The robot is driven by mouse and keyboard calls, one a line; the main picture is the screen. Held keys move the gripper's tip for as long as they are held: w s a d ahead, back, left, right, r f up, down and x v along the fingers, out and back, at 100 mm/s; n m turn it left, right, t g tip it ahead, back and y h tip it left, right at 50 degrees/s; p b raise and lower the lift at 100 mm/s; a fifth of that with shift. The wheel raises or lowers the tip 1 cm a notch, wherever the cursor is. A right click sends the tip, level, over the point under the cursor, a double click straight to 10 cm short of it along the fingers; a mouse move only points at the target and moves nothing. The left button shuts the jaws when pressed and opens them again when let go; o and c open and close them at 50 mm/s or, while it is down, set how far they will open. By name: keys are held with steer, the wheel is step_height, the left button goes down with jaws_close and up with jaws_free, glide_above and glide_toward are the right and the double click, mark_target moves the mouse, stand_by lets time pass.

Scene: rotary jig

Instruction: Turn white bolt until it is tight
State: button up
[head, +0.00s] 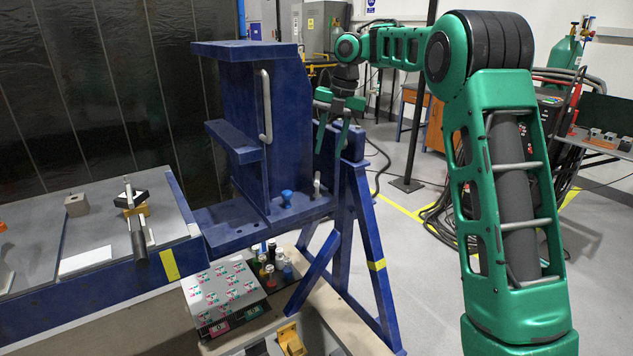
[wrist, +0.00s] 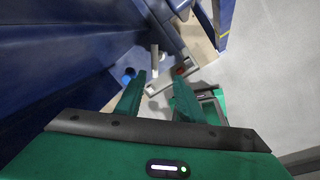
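The white bolt (head: 317,184) stands upright at the right end of the blue jig's lower ledge. In the wrist view a pale shaft that looks like this bolt (wrist: 154,58) shows just beyond the fingertips. A blue bolt (head: 286,198) stands to its left on the same ledge, and it also shows in the wrist view (wrist: 127,76). My gripper (head: 329,150) points down above the white bolt, with a gap between them. In the wrist view my gripper (wrist: 160,76) has its two green fingers apart, with nothing held between them.
The blue jig (head: 250,130) rises left of my gripper, with a grey handle (head: 265,105) on its side. A blue support stand (head: 370,230) is close on the right. Below are several small bottles (head: 270,262).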

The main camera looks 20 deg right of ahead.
mark_target(318, 176)
steer(key=shift+n, duration=0.9)
steer(key=a+f, duration=0.1)
steer(key=f, duration=0.2)
steer(key=w+f, duration=0.1)
steer(key=f, duration=0.3)
steer(key=w+a+f, duration=0.1)
steer(key=f, duration=0.3)
steer(key=shift+a, duration=0.35)
steer(key=shift+c, duration=0.3)
jaws_close()
